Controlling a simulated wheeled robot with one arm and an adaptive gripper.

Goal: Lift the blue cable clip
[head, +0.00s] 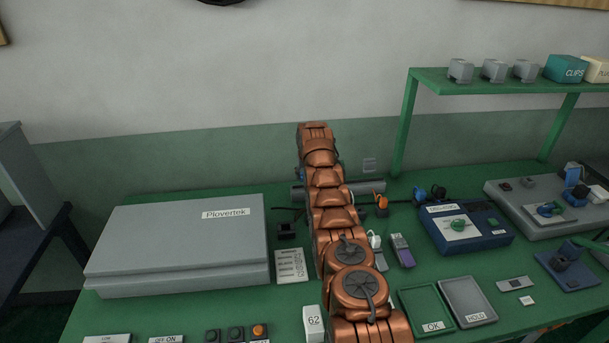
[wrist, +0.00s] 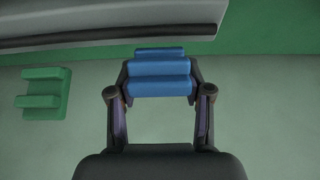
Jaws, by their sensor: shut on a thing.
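The blue cable clip (wrist: 160,77) is a ridged blue block in the wrist view. It sits between the two dark fingers of my gripper (wrist: 160,88), which are shut on its left and right sides. In the head view my copper-coloured arm hides the gripper and most of the clip. A small patch of blue shows at the arm's left edge near the back of the bench. I cannot tell whether the clip touches anything besides the fingers.
A grey bar (wrist: 120,22) crosses the top of the wrist view, close to the clip. A green stepped piece (wrist: 43,93) is at left there. On the green bench, a large grey case (head: 180,245) stands left of my arm and a blue device (head: 466,230) right.

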